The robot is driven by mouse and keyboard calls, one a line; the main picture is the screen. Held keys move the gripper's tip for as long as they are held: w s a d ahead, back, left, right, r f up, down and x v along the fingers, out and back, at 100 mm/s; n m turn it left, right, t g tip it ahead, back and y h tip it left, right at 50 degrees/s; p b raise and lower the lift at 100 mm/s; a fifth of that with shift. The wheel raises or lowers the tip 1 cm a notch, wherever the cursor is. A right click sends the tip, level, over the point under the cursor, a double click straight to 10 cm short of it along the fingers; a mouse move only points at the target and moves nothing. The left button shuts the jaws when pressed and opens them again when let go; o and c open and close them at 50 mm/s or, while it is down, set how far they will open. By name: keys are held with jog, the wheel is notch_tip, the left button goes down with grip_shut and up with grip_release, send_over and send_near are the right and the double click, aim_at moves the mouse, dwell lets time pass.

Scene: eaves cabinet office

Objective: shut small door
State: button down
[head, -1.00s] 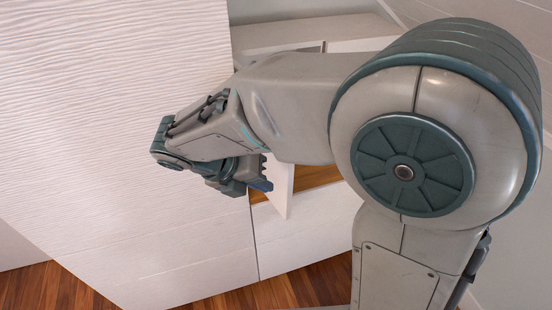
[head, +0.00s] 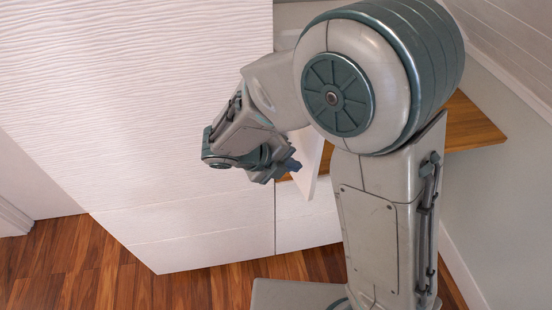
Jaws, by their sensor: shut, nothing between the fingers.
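The small door (head: 309,163) is a white panel that stands ajar, its edge jutting out from the cabinet. A wooden shelf surface (head: 472,124) shows beyond it, to the right of my arm. My gripper (head: 290,166) is shut and empty, with its fingertips close to the left side of the small door. I cannot tell whether they touch it. My arm hides the upper part of the door and much of the cabinet opening.
A large white panel with a wavy texture (head: 130,90) fills the left. White lower fronts (head: 305,225) lie below the opening. A grey wall (head: 490,210) stands at the right. The wooden floor (head: 90,265) is clear at lower left.

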aim_at(314, 162)
jog(key=shift+w+d+r, duration=0.1)
jog(key=shift+w+d, duration=0.35)
jog(key=shift+d, duration=0.3)
jog(key=shift+w+d+r, duration=0.1)
jog(key=shift+w+d, duration=0.35)
jog(key=shift+d, duration=0.3)
